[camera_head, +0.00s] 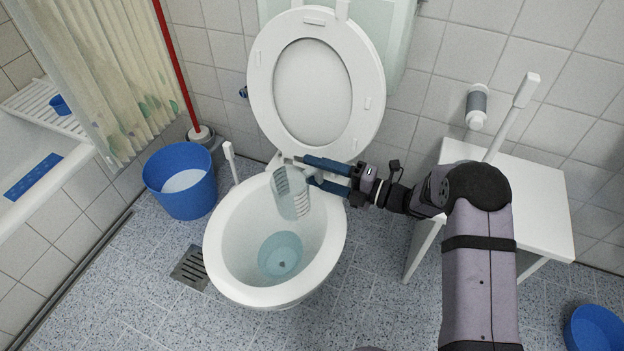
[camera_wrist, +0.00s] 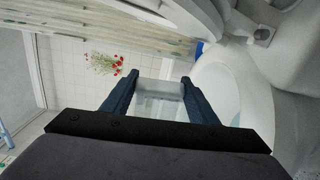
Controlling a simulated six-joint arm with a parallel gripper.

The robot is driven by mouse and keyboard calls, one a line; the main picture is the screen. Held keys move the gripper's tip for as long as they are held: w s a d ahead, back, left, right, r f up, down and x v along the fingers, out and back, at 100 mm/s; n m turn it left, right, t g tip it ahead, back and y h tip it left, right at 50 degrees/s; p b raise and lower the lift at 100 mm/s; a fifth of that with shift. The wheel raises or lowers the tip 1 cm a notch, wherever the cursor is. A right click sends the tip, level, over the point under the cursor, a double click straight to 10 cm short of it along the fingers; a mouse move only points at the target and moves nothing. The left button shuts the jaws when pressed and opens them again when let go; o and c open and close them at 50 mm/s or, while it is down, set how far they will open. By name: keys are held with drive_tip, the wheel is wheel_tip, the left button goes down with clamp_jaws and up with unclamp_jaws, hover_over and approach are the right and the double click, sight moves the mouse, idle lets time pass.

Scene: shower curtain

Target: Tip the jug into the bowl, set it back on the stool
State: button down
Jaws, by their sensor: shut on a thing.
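The clear jug (camera_head: 291,195) is over the upper part of the toilet bowl (camera_head: 222,243), looking tilted. My gripper (camera_head: 311,172) comes in from the right and is shut on the jug, near its upper right side. In the wrist view the jug (camera_wrist: 160,103) sits between the two blue fingers. I cannot tell whether liquid is in the jug. Pale blue water (camera_head: 281,252) lies in the bowl's bottom. The white stool (camera_head: 535,205) stands to the right, partly hidden behind my arm.
The raised toilet lid and seat (camera_head: 262,85) stand close behind the jug. A blue bucket (camera_head: 181,195) and a white-handled brush (camera_head: 230,160) are left of the bowl. A long white handle (camera_head: 514,112) rises by the stool. A blue basin (camera_head: 594,330) is at lower right.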

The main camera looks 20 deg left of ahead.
drive_tip(key=shift+r, duration=0.15)
drive_tip(key=shift+r+p, duration=1.35)
drive_tip(key=shift+r, duration=0.6)
drive_tip(key=shift+f+m+b, duration=0.1)
drive_tip(key=shift+m+b, duration=0.25)
drive_tip(key=shift+m, duration=0.05)
